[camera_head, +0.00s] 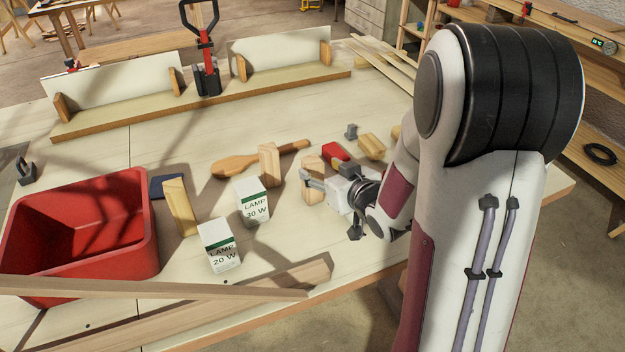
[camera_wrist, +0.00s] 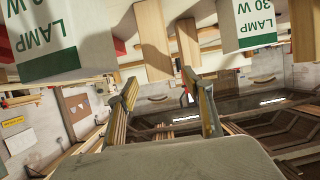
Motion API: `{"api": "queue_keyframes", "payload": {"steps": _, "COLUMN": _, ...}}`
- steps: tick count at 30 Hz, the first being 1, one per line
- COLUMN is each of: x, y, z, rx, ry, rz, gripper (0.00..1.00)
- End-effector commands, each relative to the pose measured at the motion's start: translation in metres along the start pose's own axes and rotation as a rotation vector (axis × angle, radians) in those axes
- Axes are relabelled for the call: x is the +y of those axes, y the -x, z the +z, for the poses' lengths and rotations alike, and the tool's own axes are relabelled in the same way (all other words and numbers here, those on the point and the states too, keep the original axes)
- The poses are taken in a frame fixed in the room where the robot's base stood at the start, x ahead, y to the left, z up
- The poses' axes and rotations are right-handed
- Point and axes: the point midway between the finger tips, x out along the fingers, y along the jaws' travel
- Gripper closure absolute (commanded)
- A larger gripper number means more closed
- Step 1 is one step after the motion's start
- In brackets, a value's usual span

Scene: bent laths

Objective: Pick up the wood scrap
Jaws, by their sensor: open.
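Several upright pale wood blocks stand on the workbench; I cannot tell which is the wood scrap. One block (camera_head: 313,187) stands just behind my gripper (camera_head: 328,204), partly covered by a finger. Another block (camera_head: 269,166) stands to its left, and a third (camera_head: 180,208) stands by the red bin. In the wrist view, where the scene is upside down, my gripper (camera_wrist: 163,90) has its two fingers spread with nothing between them. Beyond the fingers, a wide block (camera_wrist: 153,38) and a narrower one (camera_wrist: 188,45) hang from the top.
Lamp boxes (camera_head: 253,203) (camera_head: 219,246) stand left of my gripper; a whitish box (camera_head: 340,193) is partly hidden behind it. A red bin (camera_head: 142,239) is at the left. Long laths (camera_head: 262,300) lie along the front. A wooden paddle (camera_head: 240,164) lies behind the blocks.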

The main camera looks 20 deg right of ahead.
Motion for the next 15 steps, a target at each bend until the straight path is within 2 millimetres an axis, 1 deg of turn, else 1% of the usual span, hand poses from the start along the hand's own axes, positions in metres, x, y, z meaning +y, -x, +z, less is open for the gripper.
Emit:
{"api": "queue_keyframes", "payload": {"steps": 5, "x": 0.0, "y": -0.006, "z": -0.002, "rx": 0.001, "ry": 0.0, "rz": 0.0, "gripper": 0.49}}
{"api": "queue_keyframes", "payload": {"steps": 15, "x": -0.002, "y": -0.04, "z": -0.007, "rx": -0.001, "ry": 0.0, "rz": -0.002, "gripper": 0.49}}
